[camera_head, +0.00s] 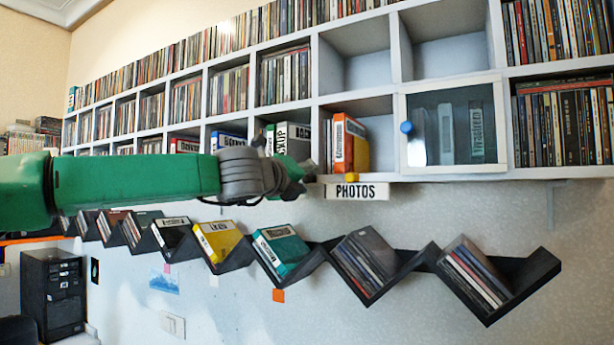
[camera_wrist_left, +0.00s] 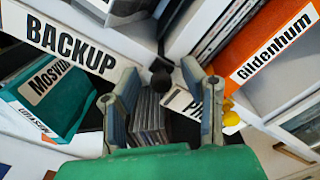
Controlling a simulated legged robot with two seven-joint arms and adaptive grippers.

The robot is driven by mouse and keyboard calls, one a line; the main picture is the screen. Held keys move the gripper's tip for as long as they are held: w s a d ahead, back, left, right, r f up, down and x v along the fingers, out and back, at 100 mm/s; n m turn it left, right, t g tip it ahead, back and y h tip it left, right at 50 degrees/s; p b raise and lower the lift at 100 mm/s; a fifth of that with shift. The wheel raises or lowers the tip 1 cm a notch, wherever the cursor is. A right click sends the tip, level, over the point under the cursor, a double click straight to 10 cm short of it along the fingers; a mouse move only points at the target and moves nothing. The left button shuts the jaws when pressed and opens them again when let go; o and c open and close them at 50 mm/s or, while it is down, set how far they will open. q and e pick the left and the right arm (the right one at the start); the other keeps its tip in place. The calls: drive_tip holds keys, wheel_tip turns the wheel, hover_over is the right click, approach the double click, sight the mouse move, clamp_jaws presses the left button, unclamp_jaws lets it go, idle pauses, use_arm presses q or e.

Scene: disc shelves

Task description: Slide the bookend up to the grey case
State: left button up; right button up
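My left gripper (camera_head: 293,182) is at the front edge of the middle shelf row. In the left wrist view its two fingers (camera_wrist_left: 162,78) stand apart, with a black knob (camera_wrist_left: 160,80), apparently the bookend's, between them; contact is not clear. The rest of the bookend is mostly hidden. To the right stands an orange case (camera_head: 340,143), marked Gildenhum in the wrist view (camera_wrist_left: 268,55). My right gripper is not in view.
A PHOTOS sign (camera_head: 357,192) with a yellow knob (camera_head: 352,178) hangs at the shelf edge, right of the gripper. A glass door (camera_head: 453,125) with a blue knob is further right. A zigzag rack (camera_head: 412,265) holding cases runs below.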

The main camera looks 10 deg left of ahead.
use_arm(q)
clamp_jaws()
drive_tip(key=a, duration=0.1)
drive_tip(key=w+a, duration=0.1)
drive_tip(key=a, duration=0.1)
drive_tip(key=w+a, duration=0.1)
drive_tip(key=a, duration=0.1)
drive_tip(key=shift+f, duration=0.1)
unclamp_jaws()
drive_tip(key=shift+s, duration=0.1)
